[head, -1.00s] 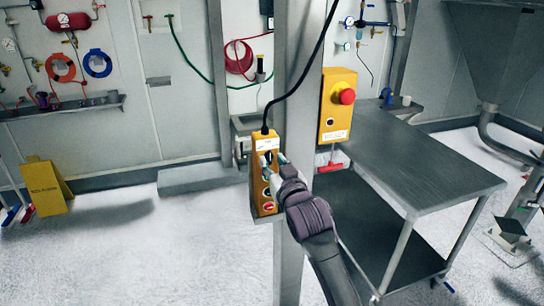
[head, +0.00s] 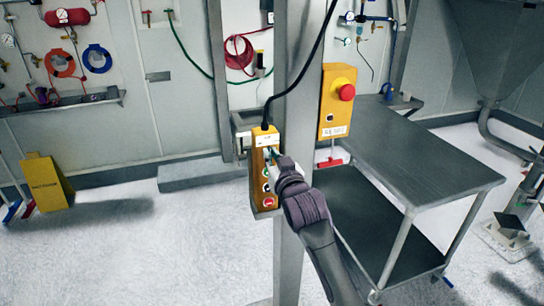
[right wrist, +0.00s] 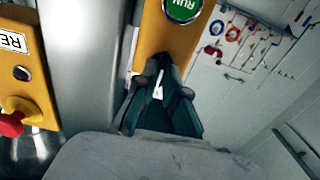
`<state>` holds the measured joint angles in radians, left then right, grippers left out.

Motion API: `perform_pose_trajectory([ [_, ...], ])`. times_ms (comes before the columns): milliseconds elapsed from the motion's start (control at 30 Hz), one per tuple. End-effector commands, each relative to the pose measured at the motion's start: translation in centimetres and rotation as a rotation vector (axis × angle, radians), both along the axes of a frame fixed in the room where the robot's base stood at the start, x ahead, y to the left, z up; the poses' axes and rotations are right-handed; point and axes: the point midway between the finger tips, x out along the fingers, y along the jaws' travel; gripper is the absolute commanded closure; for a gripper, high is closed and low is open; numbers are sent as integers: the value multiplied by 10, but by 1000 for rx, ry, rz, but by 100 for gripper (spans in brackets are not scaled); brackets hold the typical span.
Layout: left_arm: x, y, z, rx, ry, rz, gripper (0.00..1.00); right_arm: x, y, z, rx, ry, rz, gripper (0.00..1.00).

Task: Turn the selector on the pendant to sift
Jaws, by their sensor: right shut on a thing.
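The yellow pendant (head: 258,195) hangs upright on the front of the grey column, with a black cable from its top. Its lower face shows several buttons, with a red one at the bottom. My right gripper (head: 271,155) is at the upper part of the pendant's face. In the right wrist view the dark fingers (right wrist: 163,82) are closed together against the yellow face, apart from the green RUN button (right wrist: 182,9). They are shut on the selector, which is mostly hidden; a small white mark shows between them. My left gripper is not in view.
A yellow box with a red emergency stop (head: 346,92) is on the column's right side, close to my right arm. A grey metal table (head: 430,165) stands to the right. A yellow floor sign (head: 45,183) is at the left. The floor between is clear.

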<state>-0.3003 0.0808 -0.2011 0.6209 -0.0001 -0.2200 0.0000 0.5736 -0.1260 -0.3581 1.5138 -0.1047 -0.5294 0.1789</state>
Motion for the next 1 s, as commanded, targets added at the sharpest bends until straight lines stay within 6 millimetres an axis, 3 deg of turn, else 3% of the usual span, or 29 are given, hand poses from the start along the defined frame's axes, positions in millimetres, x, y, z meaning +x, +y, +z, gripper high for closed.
perform_pose_trajectory([
  [267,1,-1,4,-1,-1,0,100,0,0,1,-83,-26,0,100],
  [1000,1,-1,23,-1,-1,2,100,0,3,0,-626,-203,-1,100],
])
